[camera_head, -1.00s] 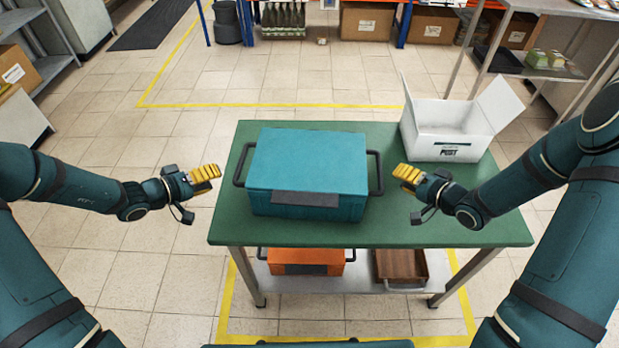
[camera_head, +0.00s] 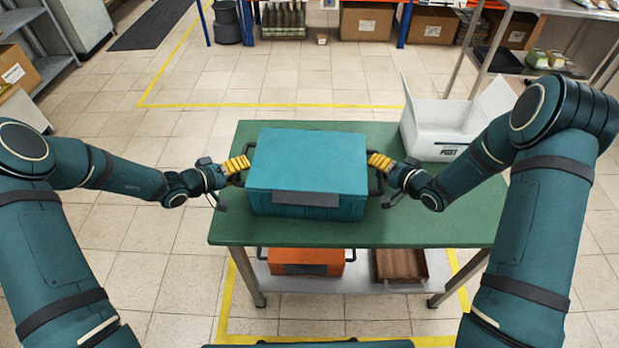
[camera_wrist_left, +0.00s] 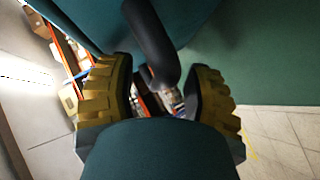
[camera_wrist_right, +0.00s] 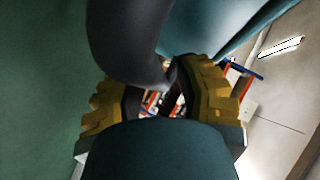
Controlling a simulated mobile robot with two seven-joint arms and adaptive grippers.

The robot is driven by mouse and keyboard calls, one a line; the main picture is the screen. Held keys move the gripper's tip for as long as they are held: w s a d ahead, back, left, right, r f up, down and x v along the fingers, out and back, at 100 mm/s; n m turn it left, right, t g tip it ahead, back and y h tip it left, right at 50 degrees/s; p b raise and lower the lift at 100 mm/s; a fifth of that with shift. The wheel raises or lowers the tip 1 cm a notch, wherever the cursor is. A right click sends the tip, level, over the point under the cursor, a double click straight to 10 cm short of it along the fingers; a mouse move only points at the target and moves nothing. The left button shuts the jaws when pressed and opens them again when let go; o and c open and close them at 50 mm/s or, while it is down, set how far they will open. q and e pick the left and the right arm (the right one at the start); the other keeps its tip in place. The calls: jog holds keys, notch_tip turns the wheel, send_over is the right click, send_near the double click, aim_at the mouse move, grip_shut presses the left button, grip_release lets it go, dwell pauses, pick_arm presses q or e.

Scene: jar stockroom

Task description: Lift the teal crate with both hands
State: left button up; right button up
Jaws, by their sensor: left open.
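The teal crate (camera_head: 308,165) sits on the green table (camera_head: 420,228), lid closed, with a dark handle on each side. My left gripper (camera_head: 237,165) is at the crate's left handle. In the left wrist view the dark handle (camera_wrist_left: 153,45) reaches in between the two yellow-padded fingers, which stand apart. My right gripper (camera_head: 380,162) is at the right handle. In the right wrist view that handle (camera_wrist_right: 135,45) lies between the fingers, which also stand apart. In the head view the grippers partly cover both handles.
A white open box (camera_head: 435,135) stands on the table to the right, partly behind my right arm. An orange crate (camera_head: 306,256) and a brown wooden tray (camera_head: 400,265) are on the shelf below. The tabletop in front of the teal crate is clear.

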pick_arm(q)
jog(key=c, duration=0.5)
pick_arm(e)
jog(key=c, duration=0.5)
pick_arm(q)
grip_shut()
pick_arm(e)
grip_shut()
pick_arm(q)
jog(key=shift+r, duration=0.15)
pick_arm(e)
jog(key=shift+a+r, duration=0.1)
jog(key=shift+r, duration=0.1)
